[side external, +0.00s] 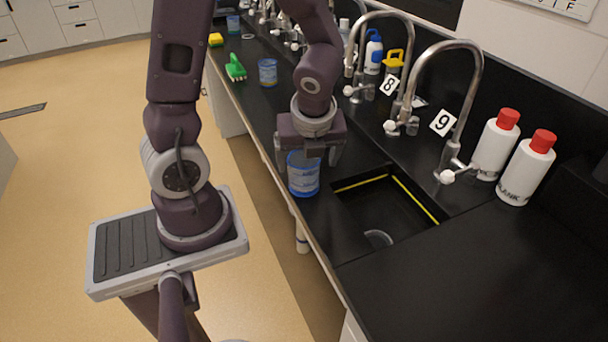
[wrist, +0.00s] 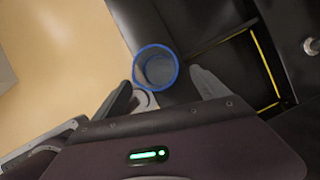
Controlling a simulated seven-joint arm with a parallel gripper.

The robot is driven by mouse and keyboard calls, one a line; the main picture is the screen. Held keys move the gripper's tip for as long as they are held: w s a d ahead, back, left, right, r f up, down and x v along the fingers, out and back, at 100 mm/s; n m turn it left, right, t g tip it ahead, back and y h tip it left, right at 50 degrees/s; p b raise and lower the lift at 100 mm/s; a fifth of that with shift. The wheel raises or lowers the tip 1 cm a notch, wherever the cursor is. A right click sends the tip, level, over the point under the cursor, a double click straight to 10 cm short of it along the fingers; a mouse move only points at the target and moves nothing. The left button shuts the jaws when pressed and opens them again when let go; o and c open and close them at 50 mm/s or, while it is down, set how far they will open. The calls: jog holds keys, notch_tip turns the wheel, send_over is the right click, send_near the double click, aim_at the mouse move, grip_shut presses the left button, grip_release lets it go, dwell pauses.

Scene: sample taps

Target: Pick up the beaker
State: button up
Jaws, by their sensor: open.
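A clear beaker with blue markings and a blue rim (side external: 303,178) stands upright on the black counter, left of the sink basin. In the wrist view its open top (wrist: 155,66) shows between and just beyond the fingertips. My gripper (side external: 308,158) is open and points down at the beaker, with its fingers at the upper part. In the wrist view my gripper (wrist: 162,80) has one finger on each side of the beaker. I cannot tell whether either finger touches it. The gripper hides part of the beaker's top in the side view.
The sink basin (side external: 385,236) with yellow edge strips is right of the beaker. Tall taps (side external: 470,95) and two red-capped white bottles (side external: 526,170) stand behind it. Another blue beaker (side external: 267,72) and a green brush (side external: 235,68) are farther along. The near-right counter (side external: 440,290) is clear.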

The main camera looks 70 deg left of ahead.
jog(key=shift+x, duration=0.8)
jog(key=x, duration=0.2)
jog(key=a+x, duration=0.1)
jog(key=x, duration=0.2)
jog(key=shift+s+f, duration=0.1)
jog(key=c, duration=1.4)
notch_tip(320, 180, up, 9)
jog(key=w+d+f+n+g+h, duration=0.1)
jog(key=w+d+n+h, duration=0.3)
jog(key=n, duration=1.2)
jog(key=w+d+f+n+g+h, duration=0.1)
jog(key=w+d+n+g+h, duration=0.2)
jog(key=w+n, duration=0.7)
jog(key=d+n+h, duration=0.1)
jog(key=d+n, duration=0.1)
jog(key=n, duration=0.4)
